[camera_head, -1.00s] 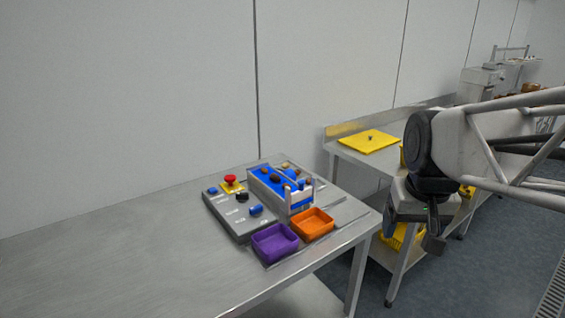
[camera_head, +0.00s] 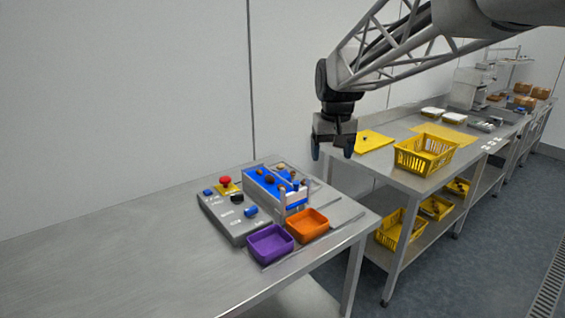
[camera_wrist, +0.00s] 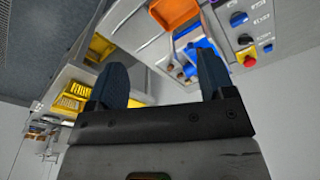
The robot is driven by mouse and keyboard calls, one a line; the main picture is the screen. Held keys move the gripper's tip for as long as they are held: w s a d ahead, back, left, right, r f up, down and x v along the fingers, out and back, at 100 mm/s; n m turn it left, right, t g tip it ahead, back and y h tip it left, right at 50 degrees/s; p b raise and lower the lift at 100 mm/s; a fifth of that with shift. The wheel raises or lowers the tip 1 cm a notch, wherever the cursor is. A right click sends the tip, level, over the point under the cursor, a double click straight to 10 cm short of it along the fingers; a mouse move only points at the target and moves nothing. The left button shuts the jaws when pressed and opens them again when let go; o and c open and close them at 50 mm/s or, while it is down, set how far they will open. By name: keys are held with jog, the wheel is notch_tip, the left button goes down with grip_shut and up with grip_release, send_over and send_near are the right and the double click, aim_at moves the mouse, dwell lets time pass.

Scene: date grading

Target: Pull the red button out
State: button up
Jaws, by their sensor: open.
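The red button (camera_head: 225,181) is a mushroom-shaped knob on a yellow plate, at the back of the grey control box (camera_head: 222,215) on the near steel table. In the wrist view the red button (camera_wrist: 249,61) shows at the right, near the box's edge. My gripper (camera_head: 334,148) hangs in the air above and to the right of the box, well apart from the button. Its two dark fingers (camera_wrist: 160,85) are spread, with nothing held between them.
A blue-and-white sorting unit (camera_head: 275,190) with dates stands right beside the box. A purple tray (camera_head: 270,245) and an orange tray (camera_head: 307,224) sit in front. A second table holds a yellow board (camera_head: 372,141) and a yellow basket (camera_head: 424,153). The near table's left side is clear.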

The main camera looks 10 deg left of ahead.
jog(key=w+a+f+n, duration=0.1)
jog(key=w+a+f, duration=0.1)
jog(key=w+a, duration=0.65)
jog(key=n+g, duration=0.1)
jog(key=n, duration=0.2)
send_over(225, 177)
jog(key=f, duration=1.4)
jog(key=shift+s+d+f, duration=0.2)
jog(key=shift+d+f, duration=0.1)
jog(key=shift+d, duration=0.05)
jog(key=shift+w+a+f, duration=0.15)
jog(key=shift+a+f, duration=0.15)
jog(key=shift+a, duration=0.15)
jog(key=shift+f, duration=3.9)
